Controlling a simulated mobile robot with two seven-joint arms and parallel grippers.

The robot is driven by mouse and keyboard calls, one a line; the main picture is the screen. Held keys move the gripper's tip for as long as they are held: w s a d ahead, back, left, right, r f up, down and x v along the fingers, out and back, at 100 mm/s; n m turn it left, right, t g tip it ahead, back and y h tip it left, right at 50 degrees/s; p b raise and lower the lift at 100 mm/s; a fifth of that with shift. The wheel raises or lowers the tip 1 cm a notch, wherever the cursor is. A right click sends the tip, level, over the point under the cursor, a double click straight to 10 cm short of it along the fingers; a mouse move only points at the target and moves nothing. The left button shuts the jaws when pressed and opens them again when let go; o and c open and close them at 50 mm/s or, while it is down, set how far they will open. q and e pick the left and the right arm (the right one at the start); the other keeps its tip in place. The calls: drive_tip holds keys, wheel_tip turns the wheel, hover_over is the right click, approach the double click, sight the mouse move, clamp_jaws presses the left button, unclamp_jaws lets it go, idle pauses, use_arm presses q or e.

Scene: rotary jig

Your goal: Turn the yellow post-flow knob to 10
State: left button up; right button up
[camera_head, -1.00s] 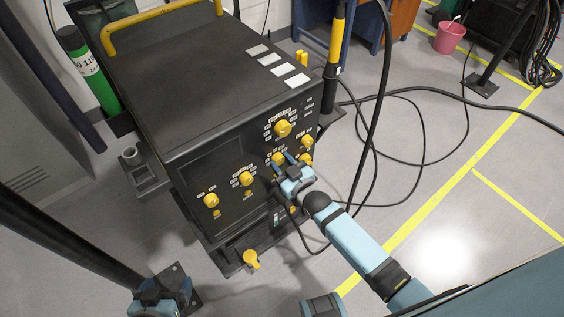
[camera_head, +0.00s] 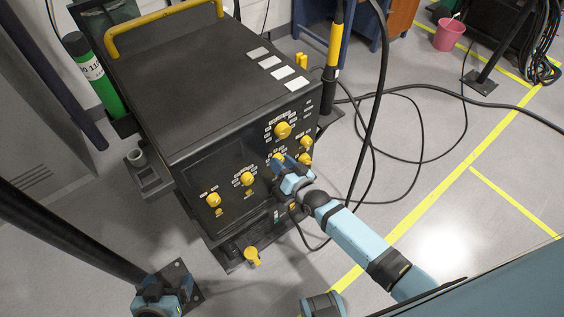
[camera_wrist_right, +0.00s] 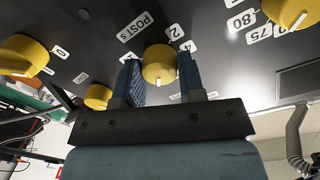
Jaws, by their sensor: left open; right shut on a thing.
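The yellow post-flow knob (camera_wrist_right: 158,64) sits on the dark front panel beside the label "POST s" (camera_wrist_right: 135,27). My right gripper (camera_wrist_right: 160,75) is shut on it, one blue finger on each side. A white pointer mark on the knob faces down in the right wrist view. Scale labels "2" and "4" show beside it; the lower labels are partly hidden by the gripper. In the head view the knob (camera_head: 278,158) is partly covered by my right gripper (camera_head: 285,165). My left gripper (camera_head: 157,300) is low at the left, away from the panel; its fingers are hard to make out.
Other yellow knobs are close by, such as the large upper one (camera_head: 283,130) and the lower left one (camera_head: 213,200). A black hose (camera_head: 378,100) hangs right of the machine (camera_head: 190,70). A green cylinder (camera_head: 98,75) stands at left. Floor at right has cables.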

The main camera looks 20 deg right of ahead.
idle(0.5)
drive_tip(key=o, duration=0.9)
drive_tip(key=shift+s, duration=0.1)
drive_tip(key=v, duration=1.3)
drive_tip(key=shift+s+d, duration=0.2)
drive_tip(key=shift+s, duration=0.1)
